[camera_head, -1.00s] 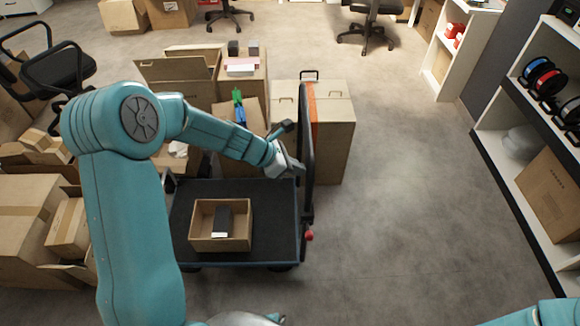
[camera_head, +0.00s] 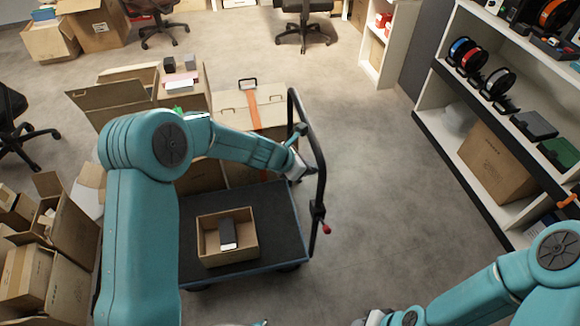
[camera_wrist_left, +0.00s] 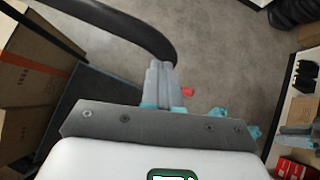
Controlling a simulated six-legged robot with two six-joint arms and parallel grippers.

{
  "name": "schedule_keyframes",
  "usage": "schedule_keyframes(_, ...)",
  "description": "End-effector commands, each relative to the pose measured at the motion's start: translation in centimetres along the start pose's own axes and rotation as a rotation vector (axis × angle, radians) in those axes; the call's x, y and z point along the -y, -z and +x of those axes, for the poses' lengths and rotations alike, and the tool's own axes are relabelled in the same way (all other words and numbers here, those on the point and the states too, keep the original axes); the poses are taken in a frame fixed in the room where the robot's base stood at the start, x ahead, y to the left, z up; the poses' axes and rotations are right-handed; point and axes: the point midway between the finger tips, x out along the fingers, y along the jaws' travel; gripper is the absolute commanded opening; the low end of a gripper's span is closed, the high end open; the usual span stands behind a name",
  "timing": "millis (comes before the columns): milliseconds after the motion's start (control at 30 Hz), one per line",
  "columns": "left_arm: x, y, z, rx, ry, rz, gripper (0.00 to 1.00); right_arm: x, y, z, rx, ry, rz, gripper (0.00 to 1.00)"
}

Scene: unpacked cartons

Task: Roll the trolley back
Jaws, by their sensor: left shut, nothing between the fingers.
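The trolley has a dark flat deck (camera_head: 280,205) and a black looped handle (camera_head: 320,160) upright at its right side, with a red knob (camera_head: 326,229) low on it. My left gripper (camera_head: 301,171) is shut and empty, right beside the handle. In the left wrist view its closed fingers (camera_wrist_left: 160,78) lie close to the curved black handle bar (camera_wrist_left: 135,28); whether they touch cannot be told. The red knob (camera_wrist_left: 188,91) shows just beyond the fingers. My right gripper (camera_head: 375,317) is partly cut off at the bottom edge, its jaws unclear.
An open carton (camera_head: 208,245) with a dark item sits on the deck. Large cartons, one with an orange strap (camera_head: 253,110), stand behind the trolley. More open cartons (camera_head: 62,235) crowd the left. White shelving (camera_head: 440,95) lines the right. Floor right of the handle is clear.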

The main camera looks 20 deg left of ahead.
Motion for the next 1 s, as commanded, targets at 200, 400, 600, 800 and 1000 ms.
schedule_keyframes(200, 0.6, -1.7, 1.5, -0.001, 0.000, 0.002, 0.00, 0.3, 0.0, -0.9, 0.000, 0.000, 0.000, 0.35)
schedule_keyframes(400, 0.9, -2.1, 2.1, 0.000, 0.000, 0.001, 0.00, 0.3, 0.0, -1.0, 0.000, 0.000, 0.000, 0.35)
schedule_keyframes(600, 0.9, -2.3, 2.2, 0.001, 0.001, 0.002, 0.00, 0.3, 0.0, -0.9, 0.000, 0.000, 0.000, 0.35)
schedule_keyframes(800, 0.9, -2.3, 2.2, 0.002, 0.002, 0.003, 0.00, 0.3, 0.0, -0.9, 0.000, 0.000, 0.000, 0.35)
schedule_keyframes(1000, 0.6, -1.9, 1.7, 0.002, 0.001, 0.002, 0.00, 0.3, 0.0, -0.9, 0.000, 0.000, 0.000, 0.35)
